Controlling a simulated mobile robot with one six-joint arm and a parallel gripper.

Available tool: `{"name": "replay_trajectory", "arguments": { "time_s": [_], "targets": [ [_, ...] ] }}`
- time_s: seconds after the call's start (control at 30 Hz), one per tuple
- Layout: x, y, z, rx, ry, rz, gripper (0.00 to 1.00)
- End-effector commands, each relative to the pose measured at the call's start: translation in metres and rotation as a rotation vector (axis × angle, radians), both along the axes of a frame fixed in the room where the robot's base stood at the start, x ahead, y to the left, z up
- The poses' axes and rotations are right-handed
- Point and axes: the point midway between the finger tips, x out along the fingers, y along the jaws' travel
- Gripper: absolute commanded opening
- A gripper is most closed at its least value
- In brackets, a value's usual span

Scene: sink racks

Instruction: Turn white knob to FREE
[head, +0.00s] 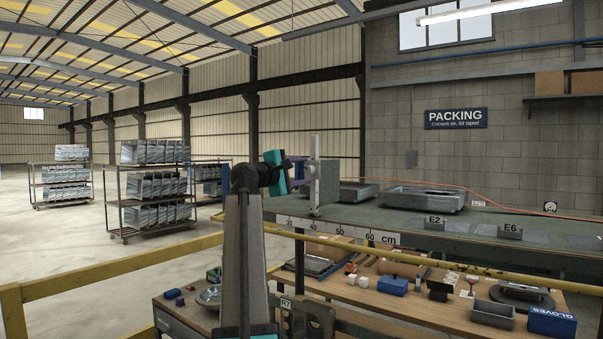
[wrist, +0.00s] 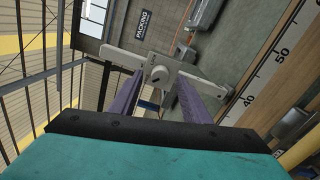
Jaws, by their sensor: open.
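A round white knob (wrist: 160,75) with a dark slot mark sits on a pale fixture (wrist: 133,57) in the wrist view. The two purple fingers of my gripper (wrist: 160,84) are open, one to each side of the knob, and the knob shows in the gap between them. I cannot tell whether they touch it. In the head view my gripper (head: 298,169) is at the left side of the upright pale fixture (head: 315,174) at the bench's near left. The knob is hidden there, and its lettering is too small to read.
The grey bench top (head: 365,214) has a centimetre scale (head: 338,229) on its front edge. Metal trays (head: 424,198) stand farther back. A yellow rail (head: 420,262) crosses in front. A lower table holds a blue gloves box (head: 551,322) and several small items.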

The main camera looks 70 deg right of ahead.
Motion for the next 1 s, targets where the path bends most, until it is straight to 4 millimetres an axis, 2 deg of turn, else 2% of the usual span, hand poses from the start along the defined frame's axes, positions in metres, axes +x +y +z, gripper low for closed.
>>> {"name": "replay_trajectory", "arguments": {
  "time_s": [0.27,0.7,1.0],
  "targets": [
    [0.01,0.034,-0.003,-0.002,-0.001,0.002,0.43],
    [0.029,0.102,-0.002,-0.003,0.001,0.002,0.43],
    [0.036,0.126,0.0,-0.002,0.001,-0.001,0.43]
  ]
}}
